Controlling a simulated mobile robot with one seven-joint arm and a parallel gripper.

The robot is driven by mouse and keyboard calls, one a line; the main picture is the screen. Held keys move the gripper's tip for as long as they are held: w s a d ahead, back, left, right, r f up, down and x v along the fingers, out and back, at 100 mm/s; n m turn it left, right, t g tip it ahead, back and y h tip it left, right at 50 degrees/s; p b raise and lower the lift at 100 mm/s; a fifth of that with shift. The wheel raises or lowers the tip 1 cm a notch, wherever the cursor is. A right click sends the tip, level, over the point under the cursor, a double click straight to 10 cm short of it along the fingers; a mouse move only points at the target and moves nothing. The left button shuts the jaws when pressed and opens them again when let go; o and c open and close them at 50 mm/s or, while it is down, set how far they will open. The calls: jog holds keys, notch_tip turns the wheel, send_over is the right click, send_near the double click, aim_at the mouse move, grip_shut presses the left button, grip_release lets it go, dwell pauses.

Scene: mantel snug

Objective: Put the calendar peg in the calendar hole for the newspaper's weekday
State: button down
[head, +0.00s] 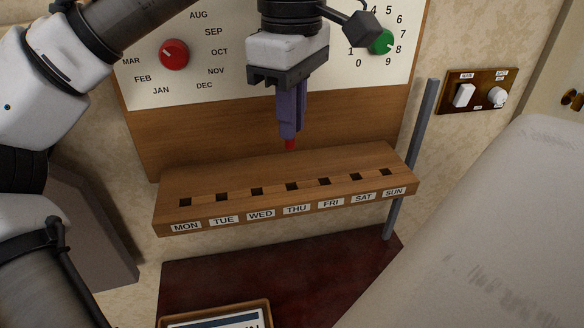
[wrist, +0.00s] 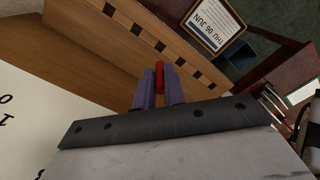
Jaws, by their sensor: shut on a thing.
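The red calendar peg (head: 290,144) is held between the purple fingers of my gripper (head: 291,122), pointing down; its lower end shows. It also shows in the wrist view (wrist: 159,77) between the fingers (wrist: 160,90). The wooden calendar shelf (head: 340,165) has a row of square holes labelled MON to SUN, all empty. The peg is above the shelf and apart from it, roughly in line with the THU hole (head: 292,186) in the head view; depth is hard to judge. A wood-rimmed paper (wrist: 214,25) reads "THU 06 JUN" in the wrist view.
Behind my gripper is a panel with a red month knob (head: 174,54) and a green number knob (head: 381,42). A grey upright bar (head: 424,115) stands right of the shelf. A switch plate (head: 480,92) is farther right. A dark red surface (head: 300,275) lies below.

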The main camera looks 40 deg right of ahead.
notch_tip(320, 180, down, 9)
jog(key=shift+r, duration=0.15)
dwell(0.4)
jog(key=c, duration=1.5)
grip_release()
notch_tip(320, 180, up, 12)
jog(key=shift+r, duration=0.1)
